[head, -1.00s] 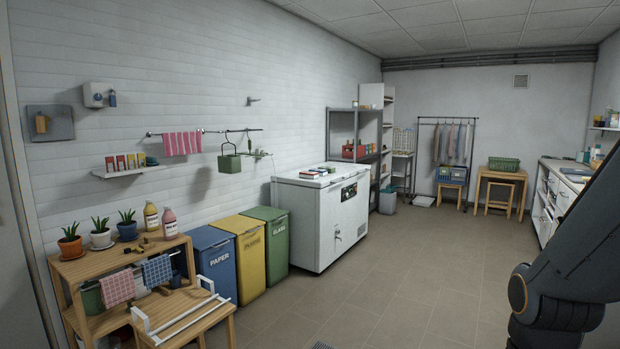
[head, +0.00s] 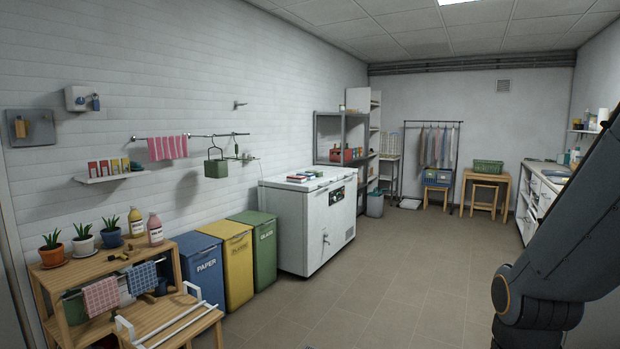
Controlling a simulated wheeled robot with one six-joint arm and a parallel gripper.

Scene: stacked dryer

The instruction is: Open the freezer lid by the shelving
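The white chest freezer (head: 300,232) stands against the left wall, in front of the grey shelving (head: 330,140). A dark panel shows on the upper front of the freezer, with a small lock or latch lower down. My arm shows at the right edge of the head view, well apart from the freezer. My gripper is out of view.
Blue, yellow and green bins (head: 239,265) stand in a row left of the freezer. A wooden bench with plants (head: 110,265) and a low wooden rack (head: 170,322) are at the front left. The tiled floor (head: 400,270) right of the freezer is clear. A white counter (head: 540,195) runs along the right.

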